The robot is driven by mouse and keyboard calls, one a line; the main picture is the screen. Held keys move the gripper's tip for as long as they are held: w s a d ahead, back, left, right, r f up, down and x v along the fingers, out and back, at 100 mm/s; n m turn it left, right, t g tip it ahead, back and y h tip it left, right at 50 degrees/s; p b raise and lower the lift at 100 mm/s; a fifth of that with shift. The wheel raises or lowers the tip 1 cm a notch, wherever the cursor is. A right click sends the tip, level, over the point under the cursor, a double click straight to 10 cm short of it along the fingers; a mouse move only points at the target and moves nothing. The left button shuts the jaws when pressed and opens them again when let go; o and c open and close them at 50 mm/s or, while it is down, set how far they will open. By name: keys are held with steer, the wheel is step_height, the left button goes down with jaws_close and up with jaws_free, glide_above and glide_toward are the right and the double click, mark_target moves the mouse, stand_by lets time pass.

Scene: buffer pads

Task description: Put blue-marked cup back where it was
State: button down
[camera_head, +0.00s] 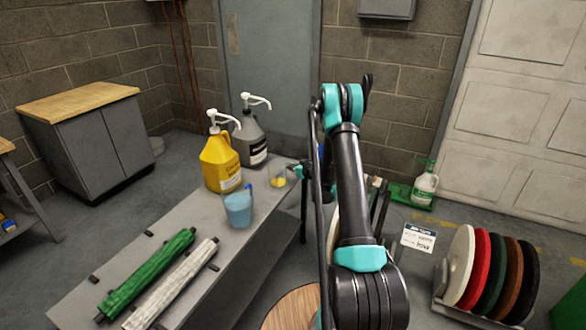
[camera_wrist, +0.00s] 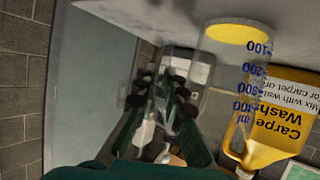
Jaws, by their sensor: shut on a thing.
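The blue-marked cup (camera_head: 277,177) is clear with a little yellow liquid at its bottom. In the head view it is at the far end of the grey bench (camera_head: 190,245); I cannot tell whether it touches the bench. In the wrist view the picture is turned over, and the cup (camera_wrist: 238,75) shows blue numbers beside my gripper's fingers (camera_wrist: 162,95). My gripper (camera_head: 302,172) is shut on the cup at its side, seemingly by its clear handle. The arm partly hides the gripper in the head view. Another cup (camera_head: 238,207) with blue liquid stands nearer on the bench.
A yellow carpet-wash jug (camera_head: 219,160) and a grey pump jug (camera_head: 250,138) stand behind the cups. Green (camera_head: 148,272) and white (camera_head: 172,287) rolls lie at the bench's near end. Coloured pads (camera_head: 488,272) stand in a rack at right.

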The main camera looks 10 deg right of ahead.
steer(key=shift+f, duration=0.2)
steer(key=c, duration=1.6)
jaws_free()
steer(key=shift+r, duration=0.2)
